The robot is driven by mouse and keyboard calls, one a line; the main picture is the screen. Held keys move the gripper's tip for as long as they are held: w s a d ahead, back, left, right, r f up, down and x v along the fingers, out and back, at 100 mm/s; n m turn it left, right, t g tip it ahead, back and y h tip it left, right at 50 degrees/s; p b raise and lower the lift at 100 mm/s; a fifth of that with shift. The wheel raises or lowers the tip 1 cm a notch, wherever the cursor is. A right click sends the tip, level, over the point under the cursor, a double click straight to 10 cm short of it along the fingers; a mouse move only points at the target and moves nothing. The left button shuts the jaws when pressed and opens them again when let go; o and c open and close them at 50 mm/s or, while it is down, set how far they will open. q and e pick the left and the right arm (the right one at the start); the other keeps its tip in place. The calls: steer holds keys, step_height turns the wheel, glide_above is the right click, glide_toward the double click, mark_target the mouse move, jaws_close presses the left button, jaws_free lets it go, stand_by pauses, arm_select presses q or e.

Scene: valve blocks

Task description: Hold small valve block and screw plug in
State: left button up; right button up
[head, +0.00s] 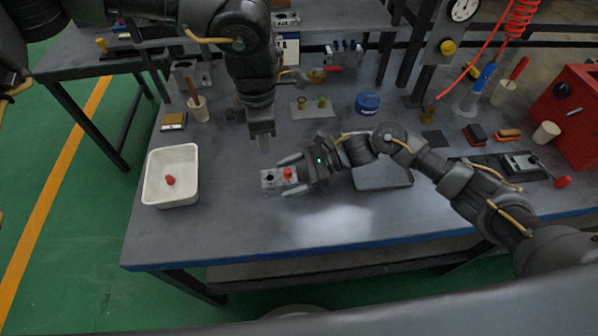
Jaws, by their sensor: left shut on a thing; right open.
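The small valve block (271,181) is a grey block on the table near its front middle, with a dark round hole on top. A red plug (288,173) stands at the block's right part. My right gripper (287,176) comes from the right, its fingers open on either side of the block's right end; contact is unclear. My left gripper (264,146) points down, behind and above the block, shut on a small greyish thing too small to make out. Another red plug (170,181) lies in the white bin (151,178) at left.
A blue round container (367,102), a small fittings plate (312,110) and a cup with a brown handle (198,110) stand farther back. A red box (577,110) is at far right. The front table strip is clear.

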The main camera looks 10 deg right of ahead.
steer(key=c, duration=1.4)
arm_select(q)
steer(key=shift+s+f, duration=0.25)
steer(key=shift+f, duration=0.15)
arm_select(e)
steer(key=shift+c, duration=0.3)
arm_select(q)
steer(key=f+n, duration=0.1)
steer(key=n, duration=0.3)
steer(key=f+n, duration=0.2)
steer(key=n, duration=0.2)
steer(key=f+n, duration=0.1)
steer(key=n, duration=0.3)
steer(key=shift+w+f, duration=0.2)
steer(key=shift+w, duration=0.05)
